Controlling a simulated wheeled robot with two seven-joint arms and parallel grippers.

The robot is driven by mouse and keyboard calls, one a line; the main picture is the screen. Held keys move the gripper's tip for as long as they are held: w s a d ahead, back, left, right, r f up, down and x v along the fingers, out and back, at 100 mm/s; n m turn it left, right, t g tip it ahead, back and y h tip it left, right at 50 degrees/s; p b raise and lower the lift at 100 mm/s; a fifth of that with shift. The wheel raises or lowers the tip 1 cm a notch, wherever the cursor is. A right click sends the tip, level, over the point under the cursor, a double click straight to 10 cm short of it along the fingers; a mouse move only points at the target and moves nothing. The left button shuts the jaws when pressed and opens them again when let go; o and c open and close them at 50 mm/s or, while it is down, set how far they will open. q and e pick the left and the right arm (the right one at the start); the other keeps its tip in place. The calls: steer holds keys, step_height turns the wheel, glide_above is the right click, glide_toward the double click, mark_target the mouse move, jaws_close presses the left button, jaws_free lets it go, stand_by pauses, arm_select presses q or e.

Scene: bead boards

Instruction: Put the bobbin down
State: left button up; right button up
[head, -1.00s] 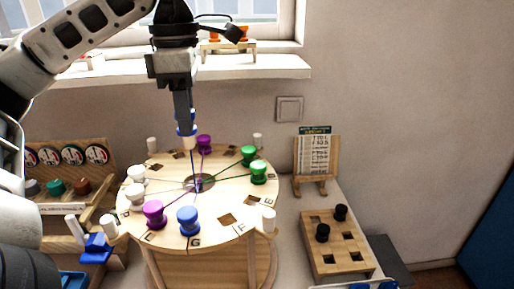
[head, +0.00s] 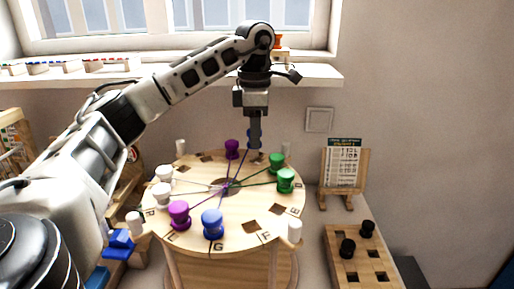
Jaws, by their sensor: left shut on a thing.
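My left gripper (head: 255,145) reaches down over the back right of the round wooden board (head: 222,204). Around the board stand a purple bobbin (head: 232,149) at the back, green bobbins (head: 285,181) at the right, another purple (head: 179,214) and a blue bobbin (head: 212,223) at the front, and white bobbins (head: 162,196) at the left. Threads meet near the board's dark centre.
Short white posts stand around the board, one (head: 295,231) at front right. Dark square slots show bare between bobbins. A wooden block (head: 362,265) with black pegs and a card stand (head: 343,172) are at right. A window shelf (head: 315,76) is behind.

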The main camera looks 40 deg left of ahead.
arm_select(q)
steer(key=shift+w+f, duration=0.2)
steer(key=shift+w+a+f+p, duration=0.15)
steer(key=shift+f+p, duration=0.15)
steer(key=shift+f, duration=0.65)
steer(key=shift+w+f+p, duration=0.1)
steer(key=shift+f+p, duration=0.15)
steer(key=shift+f, duration=0.65)
steer(key=shift+f, duration=0.2)
steer(key=o, duration=1)
steer(key=shift+r, duration=0.15)
step_height(320, 180, up, 12)
steer(key=shift+r, duration=0.1)
